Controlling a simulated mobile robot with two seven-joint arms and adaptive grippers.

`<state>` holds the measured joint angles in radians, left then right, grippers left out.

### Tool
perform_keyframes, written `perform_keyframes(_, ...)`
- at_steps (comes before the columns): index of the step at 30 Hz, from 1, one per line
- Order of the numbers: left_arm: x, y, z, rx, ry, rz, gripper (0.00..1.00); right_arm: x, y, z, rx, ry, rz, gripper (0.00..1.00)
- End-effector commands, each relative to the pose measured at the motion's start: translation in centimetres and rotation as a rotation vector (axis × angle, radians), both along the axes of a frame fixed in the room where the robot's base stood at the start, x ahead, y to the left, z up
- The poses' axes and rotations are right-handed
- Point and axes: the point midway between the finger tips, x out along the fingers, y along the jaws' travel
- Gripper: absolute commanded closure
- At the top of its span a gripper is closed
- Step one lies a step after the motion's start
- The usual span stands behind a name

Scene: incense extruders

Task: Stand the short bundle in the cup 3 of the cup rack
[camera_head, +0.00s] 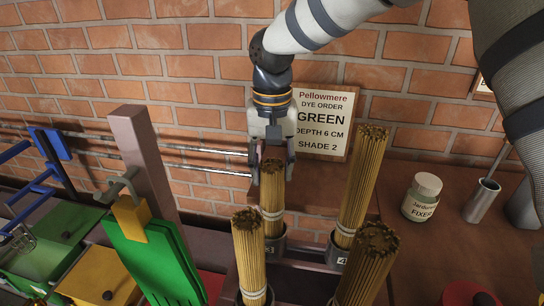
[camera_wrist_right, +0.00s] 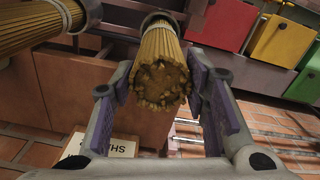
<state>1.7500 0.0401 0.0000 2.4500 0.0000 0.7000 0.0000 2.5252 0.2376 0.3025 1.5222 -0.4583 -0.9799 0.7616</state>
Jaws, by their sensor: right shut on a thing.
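The short bundle (camera_head: 272,205) of tan sticks has a pale band and stands upright, its lower end in grey cup 3 (camera_head: 276,246) of the cup rack (camera_head: 305,280). My right gripper (camera_head: 271,165) points down over it and is shut on its upper part. In the wrist view the bundle (camera_wrist_right: 163,70) lies between the two finger pads, with the cup's ring around its far end. The cup hides its foot. Taller bundles stand at front left (camera_head: 249,255), back right in cup 4 (camera_head: 362,185) and front right (camera_head: 367,265). My left gripper is out of view.
A fixer jar (camera_head: 422,198) and metal holder (camera_head: 482,200) stand at right. A dye order sign (camera_head: 322,122) is behind, at the brick wall.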

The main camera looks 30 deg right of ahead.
Motion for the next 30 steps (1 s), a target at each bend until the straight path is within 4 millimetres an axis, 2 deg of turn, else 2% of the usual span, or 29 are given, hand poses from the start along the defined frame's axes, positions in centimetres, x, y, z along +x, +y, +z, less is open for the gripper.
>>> perform_keyframes(10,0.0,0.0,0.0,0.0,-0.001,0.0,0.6,0.0,0.0,-0.2,0.0,-0.002,0.0,1.0)
perform_keyframes(11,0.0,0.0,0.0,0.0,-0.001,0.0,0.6,0.0,0.0,-0.2,0.0,-0.002,0.0,0.52)
perform_keyframes(13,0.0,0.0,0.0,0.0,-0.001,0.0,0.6,0.0,0.0,-0.2,0.0,-0.002,0.0,0.36)
perform_keyframes(23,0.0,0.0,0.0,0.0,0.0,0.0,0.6,0.0,0.0,0.0,-0.001,-0.002,0.0,0.35)
perform_keyframes(26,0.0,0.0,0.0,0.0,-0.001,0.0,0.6,0.1,0.0,1.6,-0.002,-0.007,0.001,0.35)
perform_keyframes(30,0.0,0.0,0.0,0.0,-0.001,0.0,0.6,0.1,0.0,5.5,-0.002,-0.009,0.0,0.35)
